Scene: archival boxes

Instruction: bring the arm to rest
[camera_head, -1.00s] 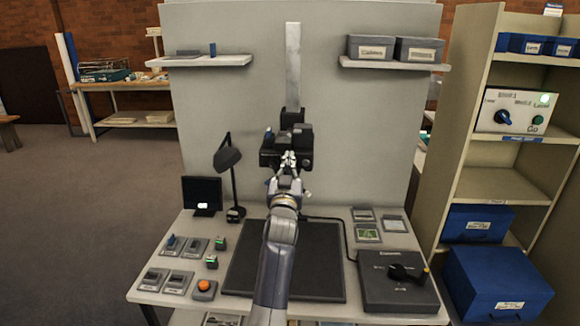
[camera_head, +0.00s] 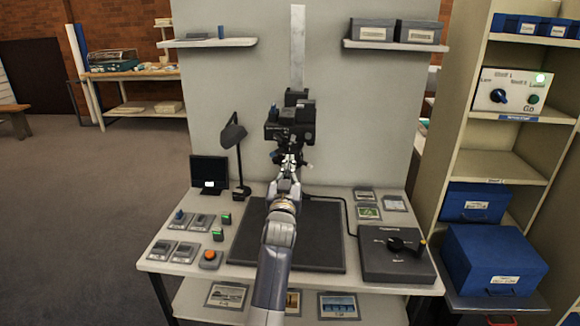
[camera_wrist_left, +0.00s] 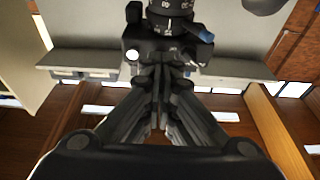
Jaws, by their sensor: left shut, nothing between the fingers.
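My left arm reaches up from the bottom middle of the head view, over the workbench. Its left gripper (camera_head: 290,156) is shut and empty, just below a black camera (camera_head: 290,127) on an upright grey column (camera_head: 297,50). In the left wrist view the left gripper (camera_wrist_left: 160,75) has its fingertips together in front of the camera body (camera_wrist_left: 165,42). I cannot tell whether the fingertips touch it. My right gripper is not in view.
The workbench (camera_head: 160,262) holds a dark mat (camera_head: 318,235), a lamp (camera_head: 233,134), a small monitor (camera_head: 209,172), several switch boxes and a dark box with a knob (camera_head: 385,262). Open floor lies at the left.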

